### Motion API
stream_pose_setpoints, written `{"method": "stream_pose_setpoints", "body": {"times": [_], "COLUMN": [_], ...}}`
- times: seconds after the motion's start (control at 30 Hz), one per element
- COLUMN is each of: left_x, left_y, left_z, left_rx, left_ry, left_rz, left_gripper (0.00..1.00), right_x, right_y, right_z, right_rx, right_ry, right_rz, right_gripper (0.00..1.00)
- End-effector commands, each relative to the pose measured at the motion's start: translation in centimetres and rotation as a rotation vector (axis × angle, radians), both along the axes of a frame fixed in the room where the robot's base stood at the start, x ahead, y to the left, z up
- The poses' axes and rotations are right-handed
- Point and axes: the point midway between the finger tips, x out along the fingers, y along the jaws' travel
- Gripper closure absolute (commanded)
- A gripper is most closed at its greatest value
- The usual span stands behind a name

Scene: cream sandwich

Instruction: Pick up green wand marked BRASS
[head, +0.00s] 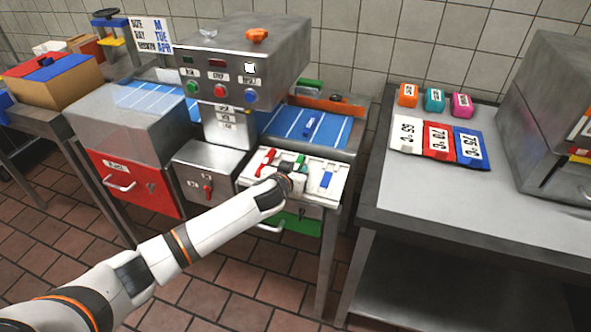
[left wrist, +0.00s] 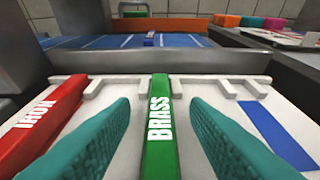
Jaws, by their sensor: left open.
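The green wand marked BRASS (left wrist: 160,130) lies in a slot of the white rack (left wrist: 225,88), in the middle of the left wrist view. My left gripper (left wrist: 163,140) is open, with one teal finger on each side of the wand and a gap to it on both sides. In the head view my left gripper (head: 288,178) is over the rack, and the arm hides part of it. A green piece (head: 300,161) shows just beyond the gripper there. I cannot tell whether the fingertips are level with the wand. My right gripper is not in view.
The metal machine (head: 245,65) stands behind the rack. A grey table (head: 470,210) with coloured blocks and cards is at the right.

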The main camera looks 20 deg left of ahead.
Motion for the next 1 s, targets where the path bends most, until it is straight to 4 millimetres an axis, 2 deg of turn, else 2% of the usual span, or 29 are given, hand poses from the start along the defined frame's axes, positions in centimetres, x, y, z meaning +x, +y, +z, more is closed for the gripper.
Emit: {"method": "stream_pose_setpoints", "body": {"times": [0.07, 0.1, 0.33, 0.67, 0.77, 1.0], "left_x": [0.0, 0.0, 0.0, 0.0, 0.0, 0.0], "left_y": [0.0, 0.0, 0.0, 0.0, 0.0, 0.0], "left_z": [0.0, 0.0, 0.0, 0.4, 1.6, 6.6], "left_rx": [0.000, 0.000, 0.000, 0.000, -0.001, -0.001], "left_ry": [0.000, 0.000, 0.000, -0.001, -0.003, -0.005], "left_rz": [0.000, -0.001, -0.001, -0.001, 0.000, -0.001], "left_gripper": [0.58, 0.61, 0.99, 1.00, 1.00, 1.00], "right_x": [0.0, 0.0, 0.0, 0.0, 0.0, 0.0], "right_y": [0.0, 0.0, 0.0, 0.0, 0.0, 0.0], "right_z": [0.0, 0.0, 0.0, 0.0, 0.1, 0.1], "right_rx": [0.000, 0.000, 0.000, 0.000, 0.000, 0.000], "right_ry": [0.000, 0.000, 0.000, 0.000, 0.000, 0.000], "right_rz": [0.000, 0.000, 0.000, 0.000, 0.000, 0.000], "right_gripper": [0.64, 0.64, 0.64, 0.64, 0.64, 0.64]}}
